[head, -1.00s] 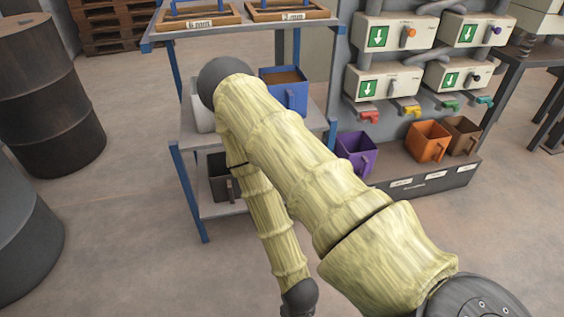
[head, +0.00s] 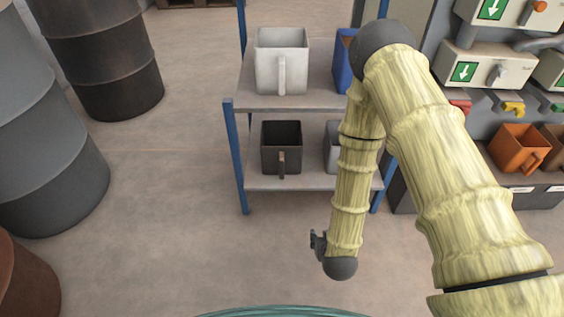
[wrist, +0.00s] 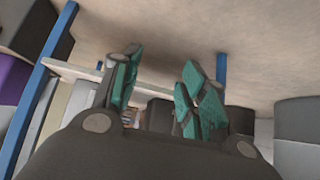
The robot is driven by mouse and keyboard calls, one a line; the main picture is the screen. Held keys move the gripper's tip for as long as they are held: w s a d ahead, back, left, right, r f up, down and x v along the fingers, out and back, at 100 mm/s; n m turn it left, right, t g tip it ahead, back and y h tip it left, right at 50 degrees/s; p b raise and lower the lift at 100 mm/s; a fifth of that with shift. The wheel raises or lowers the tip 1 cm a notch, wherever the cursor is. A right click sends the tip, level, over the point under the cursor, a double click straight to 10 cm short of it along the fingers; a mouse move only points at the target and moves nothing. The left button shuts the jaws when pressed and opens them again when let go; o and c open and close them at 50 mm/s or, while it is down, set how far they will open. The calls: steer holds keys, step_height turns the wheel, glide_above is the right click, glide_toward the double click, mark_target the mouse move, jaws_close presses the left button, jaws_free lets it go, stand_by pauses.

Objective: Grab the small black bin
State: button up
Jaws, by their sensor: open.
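Dark boxy shapes show beyond the fingers in the wrist view; I cannot tell which is the bin.
A white bin (head: 268,72) and a partly hidden blue bin (head: 345,68) stand on the upper shelf (head: 300,102). A grey bin (head: 332,150), partly behind my arm, is right of the black one. Drums (head: 100,60) stand left. Floor before the rack is clear.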

steer(key=w+a+r+t+b, duration=0.2)
steer(key=w+a+t+b, duration=0.4)
steer(key=w, duration=0.5)
steer(key=t+b, duration=0.3)
glide_toward(282, 168)
steer(key=w+b, duration=0.1)
steer(key=w, duration=0.2)
steer(key=w+b, duration=0.1)
steer(key=w, duration=0.2)
steer(key=shift+d+r, duration=0.1)
steer(key=shift+r, duration=0.15)
steer(key=w+b, duration=0.1)
steer(key=w+f+b, duration=0.1)
steer(key=w+b, duration=0.1)
steer(key=shift+w+a, duration=0.15)
steer(key=shift+a, duration=0.05)
steer(key=shift+w+r+b, duration=0.25)
steer(key=shift+w+b, duration=0.3)
steer(key=shift+w, duration=0.5)
jaws_close()
